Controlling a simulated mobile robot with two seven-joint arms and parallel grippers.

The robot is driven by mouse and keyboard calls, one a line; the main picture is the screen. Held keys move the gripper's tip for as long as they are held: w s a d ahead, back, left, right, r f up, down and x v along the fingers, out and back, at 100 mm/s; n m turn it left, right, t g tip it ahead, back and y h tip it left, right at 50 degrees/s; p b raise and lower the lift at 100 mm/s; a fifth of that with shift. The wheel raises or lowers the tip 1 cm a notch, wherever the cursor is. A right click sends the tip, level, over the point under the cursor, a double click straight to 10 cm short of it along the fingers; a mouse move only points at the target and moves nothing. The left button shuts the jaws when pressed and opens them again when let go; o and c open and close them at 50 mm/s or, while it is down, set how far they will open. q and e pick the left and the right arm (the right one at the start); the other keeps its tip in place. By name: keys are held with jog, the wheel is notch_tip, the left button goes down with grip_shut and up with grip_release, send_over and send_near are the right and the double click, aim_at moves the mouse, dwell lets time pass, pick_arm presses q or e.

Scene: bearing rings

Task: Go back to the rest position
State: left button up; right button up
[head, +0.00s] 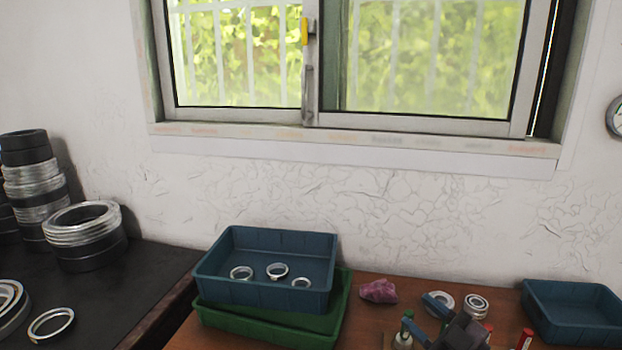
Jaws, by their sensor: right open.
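My right gripper (427,319) shows at the bottom edge, right of centre, over the wooden table. Its dark body is partly cut off by the frame, and its bluish fingers are apart with nothing seen between them. My left gripper is not in view. Three metal bearing rings lie in the blue bin (265,294): a left ring (233,275), a middle ring (277,278) and a right ring (301,288). The blue bin rests on a green bin (338,320).
Close to my right gripper are metal bearings (476,306), a crumpled pink cloth (378,291) and a red-topped item (525,339). A second blue bin (573,341) stands at the right. Ring stacks (85,230) and a loose ring (51,324) are on the dark table (150,275).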

jog(key=s+d+f+m+g+h, duration=0.1)
jog(key=s+d+f+m+h, duration=1.05)
jog(key=h, duration=0.55)
jog(key=s+a+f+m+g+y, duration=0.15)
jog(key=s+f+g, duration=0.35)
jog(key=s, duration=0.5)
jog(key=s+a+f+m+g+y, duration=0.1)
jog(key=s+a+f+g, duration=0.1)
jog(key=s+g, duration=0.65)
jog(key=w+f+t, duration=0.6)
jog(key=f+t, duration=0.3)
jog(key=shift+w+d+f+n+t+y, duration=0.15)
jog(key=shift+w+f+n+t+y, duration=0.2)
jog(key=shift+n+y, duration=0.1)
